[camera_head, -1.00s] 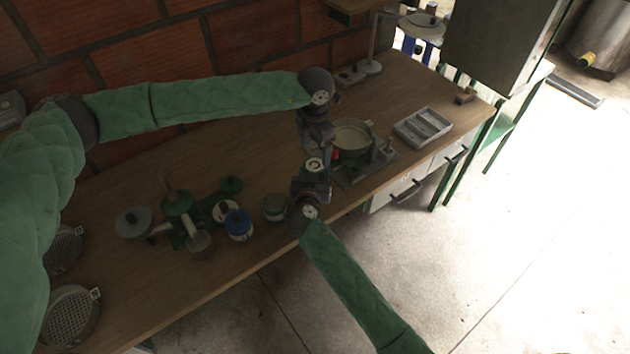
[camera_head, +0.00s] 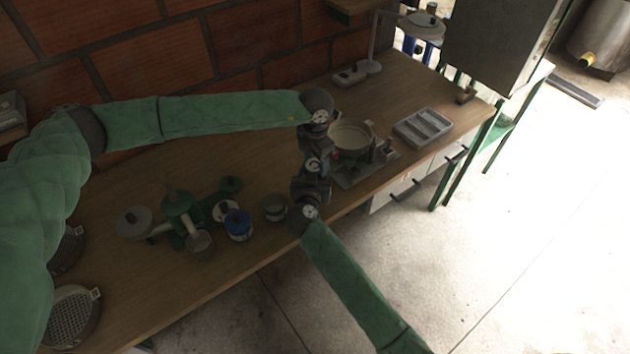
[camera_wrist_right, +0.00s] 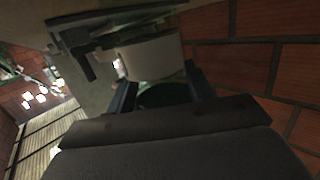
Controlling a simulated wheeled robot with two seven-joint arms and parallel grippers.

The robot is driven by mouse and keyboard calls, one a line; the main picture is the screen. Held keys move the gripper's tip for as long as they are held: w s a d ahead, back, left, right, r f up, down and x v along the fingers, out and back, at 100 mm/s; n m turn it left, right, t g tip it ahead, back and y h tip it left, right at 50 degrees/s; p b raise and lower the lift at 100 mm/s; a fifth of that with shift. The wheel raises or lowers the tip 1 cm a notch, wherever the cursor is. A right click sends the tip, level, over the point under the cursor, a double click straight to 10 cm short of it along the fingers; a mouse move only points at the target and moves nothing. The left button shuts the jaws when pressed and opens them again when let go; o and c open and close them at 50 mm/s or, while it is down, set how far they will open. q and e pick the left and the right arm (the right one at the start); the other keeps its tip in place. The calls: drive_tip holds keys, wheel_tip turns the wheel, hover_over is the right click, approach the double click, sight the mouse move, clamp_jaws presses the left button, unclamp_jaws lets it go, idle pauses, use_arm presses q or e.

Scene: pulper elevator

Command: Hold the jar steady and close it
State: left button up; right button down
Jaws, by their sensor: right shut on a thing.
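The jar is mostly hidden between my two grippers in the head view, where only a small pale and green patch (camera_head: 312,166) shows. My right gripper (camera_head: 312,178) comes from below and is shut on it. In the right wrist view the two dark fingers (camera_wrist_right: 163,90) stand on either side of a dark green round body of the jar (camera_wrist_right: 163,97). My left gripper (camera_head: 312,150) is directly above the jar, pointing down, close to or touching its top. Its fingers are too dark and small to read. I cannot tell whether a lid is in them.
A round pale pan (camera_head: 352,134) on a stand is just right of the grippers, with a grey compartment tray (camera_head: 423,127) beyond. A green grinder (camera_head: 178,204), blue container (camera_head: 238,226) and small grey-green jar (camera_head: 275,208) stand left. The table's front edge is near my right wrist.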

use_arm(q)
drive_tip(key=o, duration=1.2)
drive_tip(key=shift+c, duration=0.2)
wheel_tip(320, 180, up, 12)
drive_tip(key=shift+w, duration=0.1)
use_arm(e)
drive_tip(key=shift+c, duration=2.4)
unclamp_jaws()
